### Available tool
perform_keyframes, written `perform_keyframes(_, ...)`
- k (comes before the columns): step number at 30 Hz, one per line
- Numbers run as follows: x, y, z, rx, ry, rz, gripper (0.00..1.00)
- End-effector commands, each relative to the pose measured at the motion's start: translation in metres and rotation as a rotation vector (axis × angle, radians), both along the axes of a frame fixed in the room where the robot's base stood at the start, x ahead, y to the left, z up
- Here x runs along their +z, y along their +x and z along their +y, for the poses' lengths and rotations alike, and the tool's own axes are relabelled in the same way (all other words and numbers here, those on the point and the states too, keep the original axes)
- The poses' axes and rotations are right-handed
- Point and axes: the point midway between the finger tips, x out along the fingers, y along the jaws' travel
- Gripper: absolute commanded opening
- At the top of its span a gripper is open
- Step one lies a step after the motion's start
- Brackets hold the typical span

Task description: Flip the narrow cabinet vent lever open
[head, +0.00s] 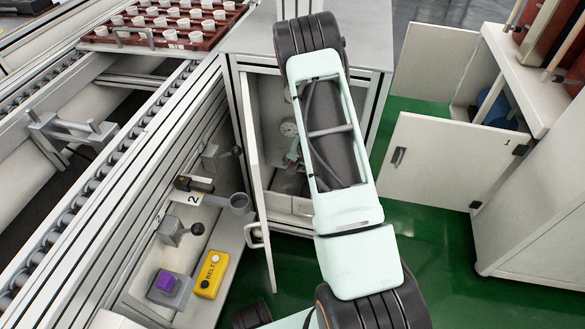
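The narrow cabinet (236,92) stands in the middle, beside the conveyor. Its door (262,185) is swung open, with a handle (255,236) low on it. Inside are a round gauge (289,128) and a small greenish fitting (293,155) just below it. I cannot tell whether this fitting is the vent lever, or how the lever is set. My arm crosses in front of the cabinet and hides the right part of its inside. My gripper does not show.
The roller conveyor (112,148) runs along the left, with a red-brown tray (205,37) of white pots at its far end. Below it are a yellow BELT box (210,274), a purple button (167,282) and levers. A cabinet with an open door marked 1 (440,165) stands right. Green floor lies between.

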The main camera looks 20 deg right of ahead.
Motion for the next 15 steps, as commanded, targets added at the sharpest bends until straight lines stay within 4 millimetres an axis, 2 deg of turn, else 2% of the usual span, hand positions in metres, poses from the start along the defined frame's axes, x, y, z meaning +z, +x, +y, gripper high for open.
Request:
perform_keyframes(3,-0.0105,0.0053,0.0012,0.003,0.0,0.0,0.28)
perform_keyframes(13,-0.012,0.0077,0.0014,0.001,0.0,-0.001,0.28)
perform_keyframes(15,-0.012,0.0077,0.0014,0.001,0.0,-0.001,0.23)
